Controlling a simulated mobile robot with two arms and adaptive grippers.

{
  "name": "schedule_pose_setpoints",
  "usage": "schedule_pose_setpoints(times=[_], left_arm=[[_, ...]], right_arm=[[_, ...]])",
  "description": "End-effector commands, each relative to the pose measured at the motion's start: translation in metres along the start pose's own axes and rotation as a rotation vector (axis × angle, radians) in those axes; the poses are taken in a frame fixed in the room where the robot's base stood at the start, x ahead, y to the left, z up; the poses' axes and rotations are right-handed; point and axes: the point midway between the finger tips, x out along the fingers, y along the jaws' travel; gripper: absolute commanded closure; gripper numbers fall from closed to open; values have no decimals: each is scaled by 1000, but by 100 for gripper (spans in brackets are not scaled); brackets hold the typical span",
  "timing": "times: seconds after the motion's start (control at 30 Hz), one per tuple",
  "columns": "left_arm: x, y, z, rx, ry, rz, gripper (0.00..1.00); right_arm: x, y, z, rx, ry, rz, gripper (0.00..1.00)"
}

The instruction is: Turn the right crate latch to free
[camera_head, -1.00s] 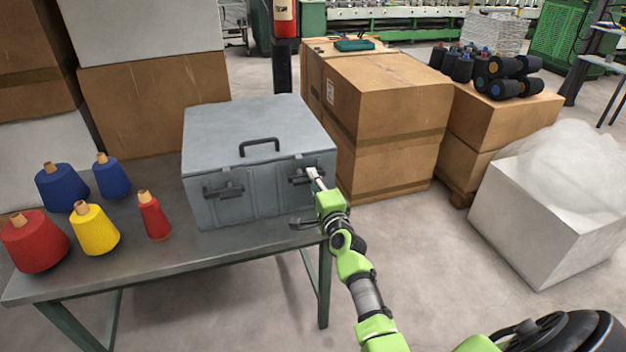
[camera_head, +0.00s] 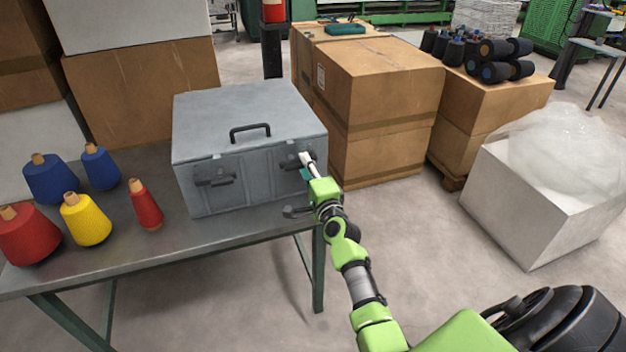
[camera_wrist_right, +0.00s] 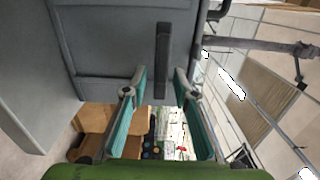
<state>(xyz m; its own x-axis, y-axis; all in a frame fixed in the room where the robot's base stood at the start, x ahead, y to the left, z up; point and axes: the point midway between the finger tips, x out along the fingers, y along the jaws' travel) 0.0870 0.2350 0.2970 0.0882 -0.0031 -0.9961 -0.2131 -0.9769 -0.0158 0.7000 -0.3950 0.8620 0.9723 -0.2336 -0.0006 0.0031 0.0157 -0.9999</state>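The grey crate (camera_head: 235,185) stands on the table with its lid closed and a black handle (camera_head: 250,132) on top. The right latch (camera_head: 291,164), a dark bar on the front, lies about level. It shows upright in the rolled wrist view (camera_wrist_right: 162,58). My right gripper (camera_head: 307,163) is at this latch. In the wrist view its two teal-padded fingers (camera_wrist_right: 160,84) are apart, with the lower end of the bar between the tips and gaps on both sides. The left latch (camera_head: 214,179) is also about level. My left gripper is out of view.
The table (camera_head: 160,245) holds red, yellow and blue yarn cones (camera_head: 85,220) left of the crate. Cardboard boxes (camera_head: 378,85) stand close behind and right of it. A white box with plastic wrap (camera_head: 530,205) stands on the floor at right. Open floor lies between.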

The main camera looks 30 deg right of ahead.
Motion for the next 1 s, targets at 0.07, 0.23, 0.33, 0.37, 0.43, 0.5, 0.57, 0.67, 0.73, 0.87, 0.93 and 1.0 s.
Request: schedule_pose_setpoints(times=[0.07, 0.23, 0.33, 0.37, 0.43, 0.5, 0.57, 0.67, 0.73, 0.87, 0.93, 1.0], left_arm=[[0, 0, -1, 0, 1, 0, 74], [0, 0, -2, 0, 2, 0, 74], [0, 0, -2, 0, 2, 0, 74], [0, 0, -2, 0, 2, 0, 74], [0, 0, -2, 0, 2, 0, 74], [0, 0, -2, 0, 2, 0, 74], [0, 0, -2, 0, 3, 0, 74], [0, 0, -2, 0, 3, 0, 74], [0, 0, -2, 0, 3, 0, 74], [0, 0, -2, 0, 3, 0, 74], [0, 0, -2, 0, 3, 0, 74], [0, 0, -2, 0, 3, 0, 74]], right_arm=[[-12, 2, 0, 1, 0, 2, 74], [-47, 2, 0, 0, 1, 4, 74], [-68, 2, 0, 1, 1, 4, 74], [-73, 2, 0, 1, 1, 4, 74], [-85, 1, 0, 1, 1, 3, 74], [-95, 1, 0, 1, 1, 3, 74], [-101, 1, 0, 1, 1, 3, 74], [-108, 1, 0, 2, 0, 2, 74], [-110, 1, 0, 2, 0, 2, 74], [-110, 0, 0, 2, 0, 1, 74], [-110, 0, 0, 2, 0, 1, 74], [-110, 0, 0, 2, 0, 1, 74]])
